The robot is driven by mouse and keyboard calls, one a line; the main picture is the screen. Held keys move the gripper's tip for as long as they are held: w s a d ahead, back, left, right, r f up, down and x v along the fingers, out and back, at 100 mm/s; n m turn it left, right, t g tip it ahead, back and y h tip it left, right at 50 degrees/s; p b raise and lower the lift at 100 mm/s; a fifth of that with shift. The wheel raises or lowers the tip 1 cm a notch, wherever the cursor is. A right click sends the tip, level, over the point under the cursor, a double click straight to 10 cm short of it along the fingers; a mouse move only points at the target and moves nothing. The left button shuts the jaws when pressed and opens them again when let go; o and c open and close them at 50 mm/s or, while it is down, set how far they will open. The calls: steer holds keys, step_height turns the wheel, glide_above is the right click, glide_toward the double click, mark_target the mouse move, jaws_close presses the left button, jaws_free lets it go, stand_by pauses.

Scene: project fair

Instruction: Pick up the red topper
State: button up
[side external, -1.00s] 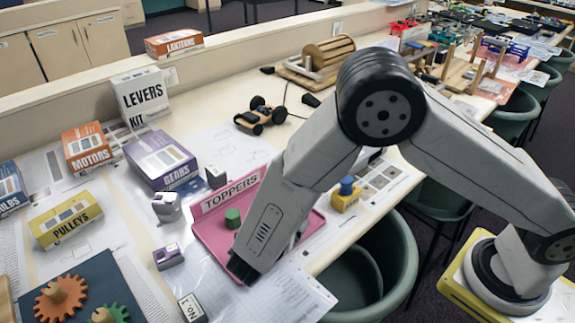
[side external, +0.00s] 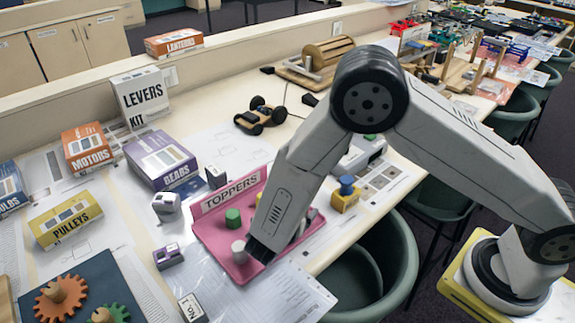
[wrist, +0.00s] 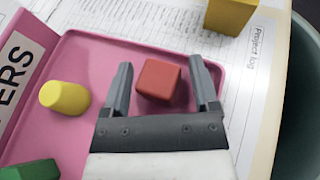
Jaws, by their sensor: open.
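The red topper (wrist: 159,80) is a small block on the pink tray (wrist: 110,52) in the wrist view. My gripper (wrist: 160,66) is open, with one finger on each side of the red topper. Gaps show between the block and both fingers, and I cannot tell the height of the fingertips above the tray. In the side view my gripper (side external: 262,254) is low over the front part of the tray (side external: 215,240), and the red topper is hidden behind the arm.
A yellow topper (wrist: 64,97) lies left of my gripper, and a green one (wrist: 32,170) is at the lower left. A pale topper (side external: 239,251) stands beside my gripper. The TOPPERS sign (side external: 230,190) edges the tray. A yellow box with a blue knob (side external: 346,193) stands behind.

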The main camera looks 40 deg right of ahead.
stand_by(0.3)
jaws_close()
steer(key=shift+r, duration=0.2)
steer(key=shift+r, duration=0.85)
steer(key=s+d+r, duration=0.2)
steer(key=s+r, duration=0.9)
steer(key=s, duration=0.2)
steer(key=shift+s, duration=0.4)
steer(key=shift+d, duration=0.15)
